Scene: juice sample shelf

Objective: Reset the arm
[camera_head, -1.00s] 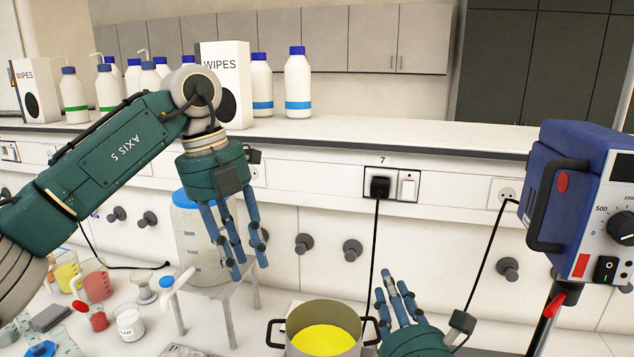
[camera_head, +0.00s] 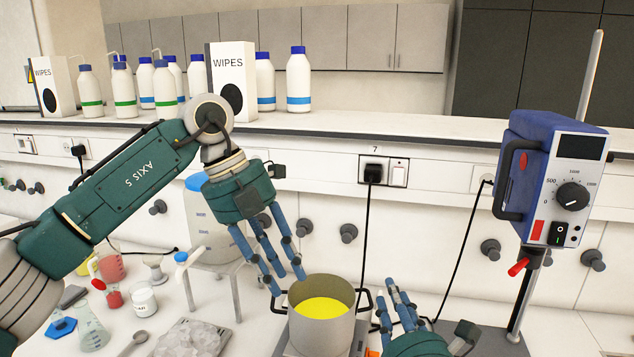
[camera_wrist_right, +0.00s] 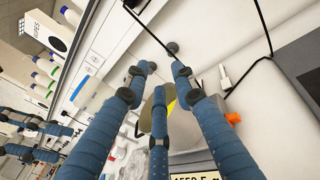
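My left gripper (camera_head: 286,282) hangs fingers-down from the arm marked AXIS 5. Its blue fingers are spread and empty, with the tips at the left rim of a metal pot (camera_head: 335,338) holding yellow liquid (camera_head: 322,309); I cannot tell whether they touch it. My right gripper (camera_head: 394,298) points upward just right of the pot, in the lower part of the head view. Its fingers also show in the right wrist view (camera_wrist_right: 160,78), apart with nothing held between them. Part of the pot shows behind them. The right arm is mostly out of frame.
A stirrer motor (camera_head: 550,180) on a stand is at the right. A clear tank with a blue lid (camera_head: 197,182) stands behind my left gripper. Beakers, a flask (camera_head: 92,332) and a tray of ice (camera_head: 190,338) are at the lower left. Bottles and wipes boxes (camera_head: 232,85) line the shelf.

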